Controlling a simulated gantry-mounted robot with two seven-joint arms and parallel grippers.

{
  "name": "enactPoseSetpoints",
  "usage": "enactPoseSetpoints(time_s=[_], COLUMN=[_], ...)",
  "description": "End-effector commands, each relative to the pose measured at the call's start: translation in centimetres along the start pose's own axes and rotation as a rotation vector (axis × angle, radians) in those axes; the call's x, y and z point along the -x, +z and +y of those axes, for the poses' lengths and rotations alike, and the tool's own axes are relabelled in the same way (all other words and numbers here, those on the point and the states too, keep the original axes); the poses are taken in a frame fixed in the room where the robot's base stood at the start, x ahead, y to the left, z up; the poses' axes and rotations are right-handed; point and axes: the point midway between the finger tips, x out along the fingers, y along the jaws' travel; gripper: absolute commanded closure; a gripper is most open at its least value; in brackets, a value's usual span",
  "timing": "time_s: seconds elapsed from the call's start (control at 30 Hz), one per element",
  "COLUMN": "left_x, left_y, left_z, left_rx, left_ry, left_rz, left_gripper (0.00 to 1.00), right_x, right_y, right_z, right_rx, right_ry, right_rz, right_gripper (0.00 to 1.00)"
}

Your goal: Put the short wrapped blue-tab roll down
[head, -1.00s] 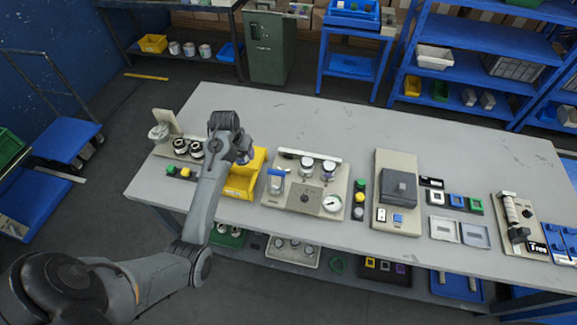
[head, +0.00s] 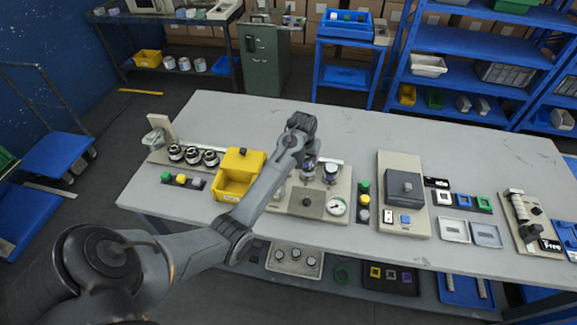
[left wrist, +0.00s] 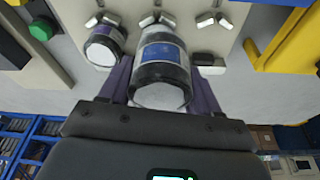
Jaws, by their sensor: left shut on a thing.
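My left gripper (head: 308,160) is over the beige fixture (head: 342,206) in the middle of the bench, with its fingers pointing down. In the left wrist view its dark fingers (left wrist: 160,82) are shut on a short white wrapped roll with a blue label (left wrist: 163,52). The roll stands roughly upright at metal clips on the fixture; I cannot tell whether it touches the base. My right gripper is not in view.
A yellow bin (head: 232,190) stands left of the fixture, below my forearm. Green, yellow and grey buttons (head: 364,201) and a dark-topped press (head: 402,186) are to the right. A dial gauge (head: 336,207) sits on the fixture's front. The bench's back strip is clear.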

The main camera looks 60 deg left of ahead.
Motion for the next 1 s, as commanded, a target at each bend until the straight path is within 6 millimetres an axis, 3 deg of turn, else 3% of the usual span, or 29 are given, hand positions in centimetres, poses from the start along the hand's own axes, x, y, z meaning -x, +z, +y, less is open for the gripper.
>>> enactPoseSetpoints(time_s=[0.2,0.4,0.67,1.0], left_x=[-3.0,-4.7,-5.6,-9.0], left_y=[-0.2,-0.4,-0.4,0.7], left_z=[-4.5,-7.3,-8.2,-8.2], left_rx=[0.003,0.002,-0.001,-0.001], left_ry=[-0.001,0.000,0.000,0.001], left_rz=[-0.002,0.000,0.000,0.000], left_gripper=[0.72,0.72,0.72,0.72], right_x=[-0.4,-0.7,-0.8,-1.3], right_y=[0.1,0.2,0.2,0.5], right_z=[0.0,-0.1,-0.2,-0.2], right_rx=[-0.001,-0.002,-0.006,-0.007], right_ry=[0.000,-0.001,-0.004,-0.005], right_rz=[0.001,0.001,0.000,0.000], right_gripper=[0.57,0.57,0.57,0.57])
